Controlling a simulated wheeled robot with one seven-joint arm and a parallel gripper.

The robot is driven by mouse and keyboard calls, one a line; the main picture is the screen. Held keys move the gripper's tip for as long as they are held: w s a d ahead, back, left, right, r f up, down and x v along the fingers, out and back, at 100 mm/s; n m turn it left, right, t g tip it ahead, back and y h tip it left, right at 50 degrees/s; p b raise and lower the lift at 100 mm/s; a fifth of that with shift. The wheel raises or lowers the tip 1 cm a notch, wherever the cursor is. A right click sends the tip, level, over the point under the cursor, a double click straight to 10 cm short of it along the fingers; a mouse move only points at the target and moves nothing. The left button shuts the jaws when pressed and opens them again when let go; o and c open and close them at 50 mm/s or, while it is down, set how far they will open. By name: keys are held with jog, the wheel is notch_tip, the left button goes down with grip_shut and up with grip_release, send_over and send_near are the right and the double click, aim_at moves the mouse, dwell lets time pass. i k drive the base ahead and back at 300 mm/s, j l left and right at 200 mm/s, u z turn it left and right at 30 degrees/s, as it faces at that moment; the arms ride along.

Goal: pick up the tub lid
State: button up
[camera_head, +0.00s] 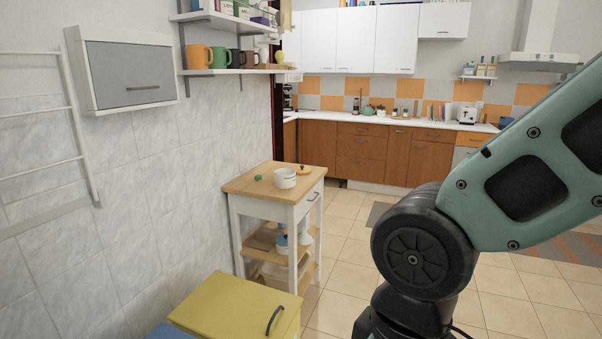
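A small kitchen cart (246,187) with a wooden top stands against the tiled wall left of centre. On its top is a white tub-like pot (285,179). A flat yellow-orange piece (303,170) lies behind it, and a small green round object (258,177) lies to its left. I cannot tell for sure which of these, if any, is the tub lid. My arm fills the right side of the view, but my gripper is out of frame.
A yellow cabinet (235,310) with a dark handle stands in front of the cart. Wall shelves (240,72) with mugs hang above. Bottles and a container sit on the cart's lower shelves. Tiled floor (345,235) is clear right of the cart, toward the kitchen counter (350,118).

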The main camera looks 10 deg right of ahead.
aim_at(302, 169)
jog(key=i+l+z, duration=0.3)
jog(key=i+l, duration=0.25)
jog(key=i+l+z, duration=0.25)
jog(key=i, duration=0.35)
jog(key=i+l+z, duration=0.2)
jog(key=i, duration=0.45)
jog(key=i+l+z, duration=0.25)
jog(key=i, duration=0.4)
jog(key=i+u, duration=0.35)
jog(key=i, duration=0.25)
jog(key=i+l+u, duration=0.2)
jog(key=i+u, duration=0.2)
jog(key=i, duration=0.15)
jog(key=i+j+u, duration=0.2)
jog(key=u, duration=0.2)
jog(key=i+u, duration=0.9)
jog(key=u, duration=0.25)
